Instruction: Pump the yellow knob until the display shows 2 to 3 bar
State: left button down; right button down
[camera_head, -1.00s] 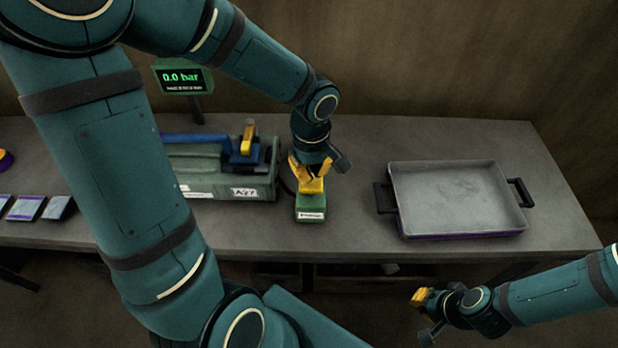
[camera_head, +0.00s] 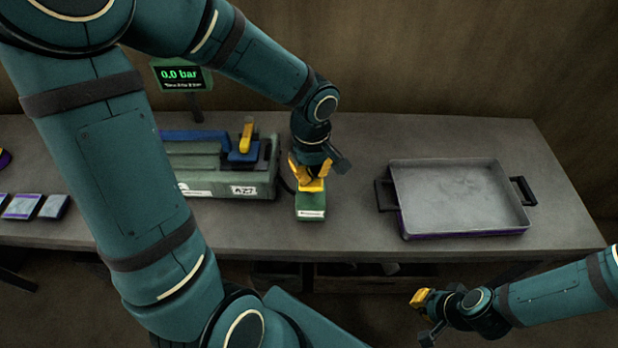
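The display (camera_head: 181,76) stands at the back left on a post and reads 0.0 bar in green. A small green pump block (camera_head: 311,206) with a white label sits on the bench at centre. A yellow part (camera_head: 312,184) on top of it looks like the knob. My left gripper (camera_head: 306,176) points down right at this knob. Its yellow fingers blend with the knob, so I cannot tell whether they are shut on it or just touch it. My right gripper (camera_head: 420,300) hangs away from the pump, in front of the bench at lower right, and its opening is unclear.
A green fixture (camera_head: 226,186) with blue parts and a yellow lever (camera_head: 246,138) stands just left of the pump. A grey tray (camera_head: 462,201) with black handles lies to the right. Small purple-edged pieces (camera_head: 22,206) lie at far left. Bench between pump and tray is clear.

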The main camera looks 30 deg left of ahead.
aim_at(311, 183)
pick_arm(q)
jog(key=shift+f+b, duration=1.8)
jog(key=shift+f, duration=0.25)
jog(key=shift+r+p, duration=1.9)
jog(key=shift+r, duration=0.85)
jog(key=shift+f, duration=0.1)
jog(key=shift+f+b, duration=2.05)
jog(key=shift+f, duration=0.55)
jog(key=shift+r+p, duration=1.9)
jog(key=shift+r, duration=0.8)
jog(key=shift+f, duration=0.2)
